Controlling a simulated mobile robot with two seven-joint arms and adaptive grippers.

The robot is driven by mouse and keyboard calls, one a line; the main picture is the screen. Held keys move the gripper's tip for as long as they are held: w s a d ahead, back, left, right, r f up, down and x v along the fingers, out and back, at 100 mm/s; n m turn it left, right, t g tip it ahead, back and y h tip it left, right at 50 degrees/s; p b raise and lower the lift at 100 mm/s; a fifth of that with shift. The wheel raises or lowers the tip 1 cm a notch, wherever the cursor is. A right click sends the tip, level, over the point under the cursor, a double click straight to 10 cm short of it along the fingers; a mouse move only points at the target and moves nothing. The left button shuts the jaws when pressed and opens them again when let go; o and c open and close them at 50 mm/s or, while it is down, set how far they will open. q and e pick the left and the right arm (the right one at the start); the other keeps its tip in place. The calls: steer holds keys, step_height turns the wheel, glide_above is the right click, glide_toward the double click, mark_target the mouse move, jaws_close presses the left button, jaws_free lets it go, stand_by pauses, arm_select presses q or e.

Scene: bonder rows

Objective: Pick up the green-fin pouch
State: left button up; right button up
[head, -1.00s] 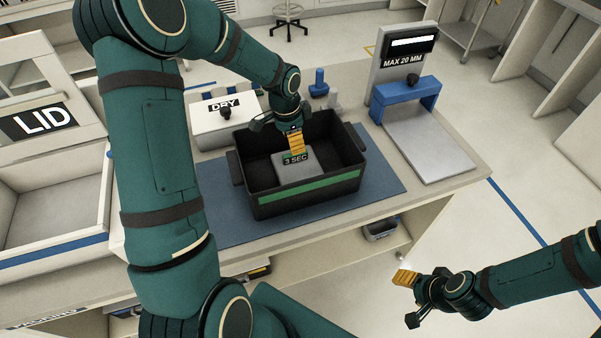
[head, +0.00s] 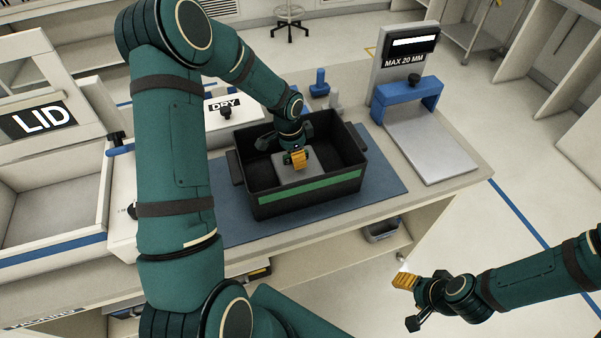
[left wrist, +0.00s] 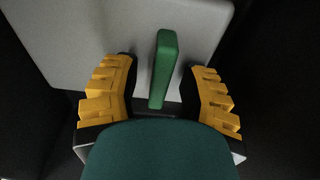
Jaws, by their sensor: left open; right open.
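The green-fin pouch (left wrist: 205,22) is a pale grey, flat piece inside the black bin, with a green fin (left wrist: 163,70) standing up from it. In the head view the pouch (head: 285,172) lies in the bin, partly hidden by my gripper. My left gripper (left wrist: 158,98) is open, its yellow fingers on either side of the fin, with a gap on both sides. In the head view the left gripper (head: 298,160) is down inside the bin (head: 310,190). My right gripper (head: 404,281) is off the table's front right, away from the pouch.
The bin has a green front stripe and stands on a blue mat (head: 385,178). A white box marked DRY (head: 228,118) is behind it. A "MAX 20 MM" gauge with a blue bridge (head: 410,92) stands right. A LID case (head: 50,205) is left. The bin walls surround my left gripper.

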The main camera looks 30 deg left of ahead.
arm_select(q)
jaws_close()
